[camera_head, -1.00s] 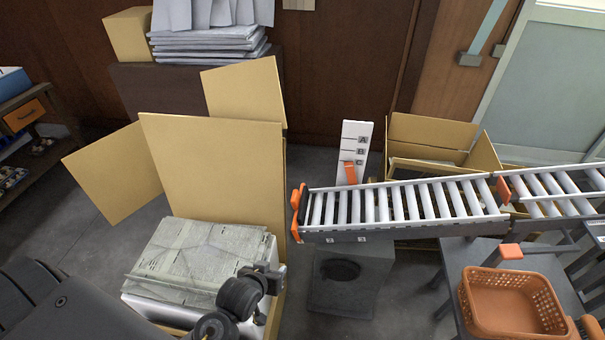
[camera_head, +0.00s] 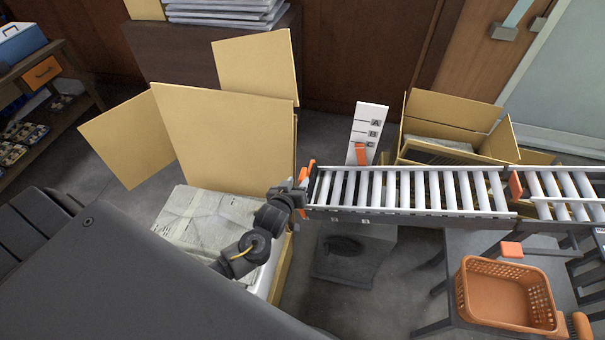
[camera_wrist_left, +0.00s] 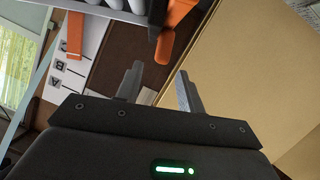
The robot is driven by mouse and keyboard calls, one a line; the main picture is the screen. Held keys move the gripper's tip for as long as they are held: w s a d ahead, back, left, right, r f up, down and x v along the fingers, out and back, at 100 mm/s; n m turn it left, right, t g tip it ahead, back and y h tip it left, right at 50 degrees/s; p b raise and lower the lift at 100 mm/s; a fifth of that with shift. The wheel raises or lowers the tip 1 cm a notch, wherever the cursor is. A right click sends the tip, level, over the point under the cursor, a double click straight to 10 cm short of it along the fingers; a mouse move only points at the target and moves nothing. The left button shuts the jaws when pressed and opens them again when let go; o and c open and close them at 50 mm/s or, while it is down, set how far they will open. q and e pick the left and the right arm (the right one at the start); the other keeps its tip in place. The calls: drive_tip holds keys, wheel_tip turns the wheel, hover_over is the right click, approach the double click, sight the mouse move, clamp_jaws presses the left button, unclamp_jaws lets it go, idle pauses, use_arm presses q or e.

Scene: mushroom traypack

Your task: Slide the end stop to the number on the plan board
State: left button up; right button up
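The orange end stop (camera_head: 308,174) is at the left end of the roller conveyor (camera_head: 410,188). It also shows in the left wrist view (camera_wrist_left: 170,38), just beyond my fingertips and roughly between them. My left gripper (camera_head: 300,190) is at that conveyor end, partly covering the end stop. In the wrist view the left gripper (camera_wrist_left: 160,78) is open with nothing between its fingers. The white plan board (camera_head: 369,118) stands behind the conveyor with A, B and C and an orange bar near C. Small marks on the front rail are too small to read surely. My right gripper is not in view.
A large open carton (camera_head: 225,130) holding a wrapped stack (camera_head: 205,215) stands left of the conveyor. Another open carton (camera_head: 448,115) is behind it. An orange basket (camera_head: 505,295) sits on a dark table at the lower right. A grey box-like stand is under the conveyor.

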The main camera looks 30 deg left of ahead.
sight(302, 176)
use_arm(q)
drive_tip(key=x, duration=0.6)
drive_tip(key=shift+w+a, duration=0.15)
drive_tip(key=shift+w, duration=0.05)
clamp_jaws()
